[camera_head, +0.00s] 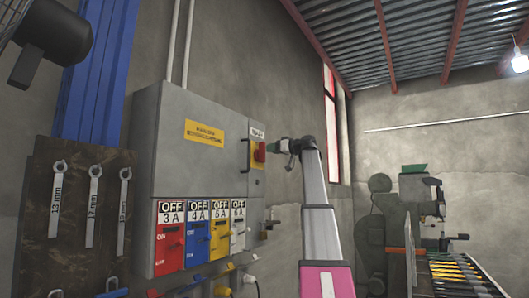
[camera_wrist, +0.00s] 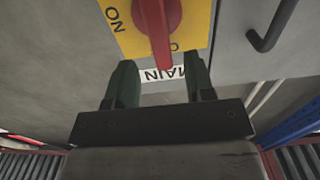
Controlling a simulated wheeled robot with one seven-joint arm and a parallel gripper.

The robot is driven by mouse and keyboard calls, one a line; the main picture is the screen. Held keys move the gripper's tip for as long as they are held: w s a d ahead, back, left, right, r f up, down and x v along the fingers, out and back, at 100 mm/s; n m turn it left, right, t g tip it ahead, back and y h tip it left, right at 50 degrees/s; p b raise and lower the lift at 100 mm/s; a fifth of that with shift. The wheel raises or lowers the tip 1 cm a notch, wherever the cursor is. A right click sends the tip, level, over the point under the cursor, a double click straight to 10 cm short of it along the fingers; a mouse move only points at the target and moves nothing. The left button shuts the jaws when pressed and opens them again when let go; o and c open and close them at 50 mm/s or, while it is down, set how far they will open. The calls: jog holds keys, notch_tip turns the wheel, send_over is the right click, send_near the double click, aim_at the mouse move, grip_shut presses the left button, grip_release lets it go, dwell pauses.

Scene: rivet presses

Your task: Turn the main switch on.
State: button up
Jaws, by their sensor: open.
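The main switch is a red rotary knob (camera_head: 260,152) on a yellow plate at the right side of the grey cabinet's front. In the wrist view the red knob (camera_wrist: 160,25) shows close up, its narrow end toward the bottom of the picture. The yellow plate (camera_wrist: 125,35) reads "ON" at the left; a second marking beside the knob's end is mostly hidden. My gripper (camera_head: 283,149) is just right of the switch in the head view. In the wrist view its two dark green fingers (camera_wrist: 160,82) are apart and empty, with the knob beyond them.
The grey cabinet (camera_head: 190,130) carries several coloured breaker panels marked "OFF". A dark door handle (camera_wrist: 272,28) sticks out near the switch. Wrenches hang on a board (camera_head: 75,245) at the left. A green press (camera_head: 420,205) stands at the right.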

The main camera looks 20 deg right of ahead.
aim_at(264, 150)
jog(key=shift+x, duration=2.55)
grip_shut()
